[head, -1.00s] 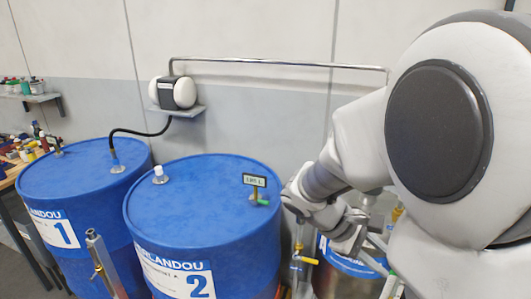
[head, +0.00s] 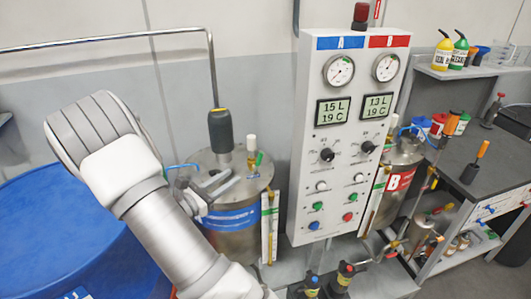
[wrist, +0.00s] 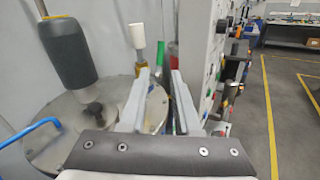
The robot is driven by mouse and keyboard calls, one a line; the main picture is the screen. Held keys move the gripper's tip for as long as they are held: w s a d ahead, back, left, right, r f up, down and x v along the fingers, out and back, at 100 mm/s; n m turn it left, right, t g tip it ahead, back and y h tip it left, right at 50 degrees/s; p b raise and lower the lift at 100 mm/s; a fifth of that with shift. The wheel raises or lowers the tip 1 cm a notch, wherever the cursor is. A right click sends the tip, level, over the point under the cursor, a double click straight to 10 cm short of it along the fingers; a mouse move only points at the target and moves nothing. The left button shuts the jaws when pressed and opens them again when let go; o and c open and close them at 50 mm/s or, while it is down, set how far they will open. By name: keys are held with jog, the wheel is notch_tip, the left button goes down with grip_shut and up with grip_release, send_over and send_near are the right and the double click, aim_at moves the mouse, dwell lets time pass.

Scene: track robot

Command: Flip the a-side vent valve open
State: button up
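The A-side tank (head: 233,240) is a metal drum with a blue band, left of the control panel. On its lid stands a small brass fitting with a white cap (head: 252,142) and a green lever (head: 259,158), which look like the vent valve. They also show in the wrist view as a white cap (wrist: 137,35) and an upright green lever (wrist: 160,55). My gripper (head: 232,178) is over the lid, left of the valve. In the wrist view my gripper (wrist: 160,73) is open, its fingers apart and pointing toward the lever. Contact cannot be told.
A dark grey cylinder on a pipe (head: 220,130) rises from the lid, close to my gripper. The panel (head: 347,130) with gauges, displays and buttons stands right of the tank. The B tank (head: 400,155) is beyond it. A blue drum (head: 70,235) is at the left.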

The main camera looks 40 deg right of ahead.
aim_at(261, 157)
jog(key=w+d+p, duration=0.1)
jog(key=d+p, duration=0.1)
jog(key=d, duration=1.4)
jog(key=shift+d+p, duration=0.2)
jog(key=shift+p, duration=0.15)
grip_shut()
